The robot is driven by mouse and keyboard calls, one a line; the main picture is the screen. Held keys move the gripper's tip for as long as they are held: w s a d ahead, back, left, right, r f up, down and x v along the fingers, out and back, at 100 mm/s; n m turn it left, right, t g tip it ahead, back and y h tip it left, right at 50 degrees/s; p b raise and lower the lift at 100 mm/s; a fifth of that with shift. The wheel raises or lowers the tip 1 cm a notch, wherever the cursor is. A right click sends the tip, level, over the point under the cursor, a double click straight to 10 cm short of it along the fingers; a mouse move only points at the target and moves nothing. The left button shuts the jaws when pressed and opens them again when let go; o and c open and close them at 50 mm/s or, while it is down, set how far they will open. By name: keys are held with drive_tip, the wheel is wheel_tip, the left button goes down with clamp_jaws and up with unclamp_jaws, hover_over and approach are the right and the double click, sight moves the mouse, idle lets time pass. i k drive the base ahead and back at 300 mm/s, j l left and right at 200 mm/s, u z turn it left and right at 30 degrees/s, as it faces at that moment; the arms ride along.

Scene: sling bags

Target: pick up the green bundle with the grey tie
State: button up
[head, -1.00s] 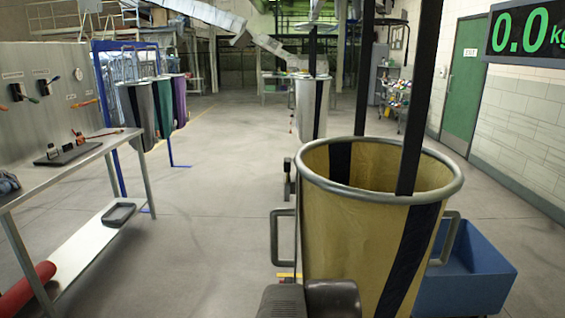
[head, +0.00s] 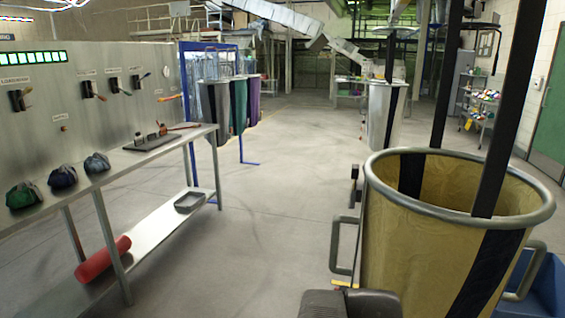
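A green bundle (head: 24,196) lies at the near left end of the metal bench top (head: 125,166). The colour of its tie is too small to make out. A dark blue bundle (head: 62,178) lies just right of it, and a blue-grey bundle (head: 97,163) lies farther along. The three sit in a row, apart from each other, below the upright panel. My gripper is not in view, so I cannot see whether it is open or shut.
A large yellow sling bag (head: 430,250) with a metal rim stands close at right. A red roll (head: 102,259) and a grey tray (head: 190,201) lie on the bench's lower shelf. A dark tray (head: 160,141) sits farther along the bench. The floor between bench and bag is clear.

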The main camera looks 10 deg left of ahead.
sight(24, 193)
drive_tip(key=u, duration=2)
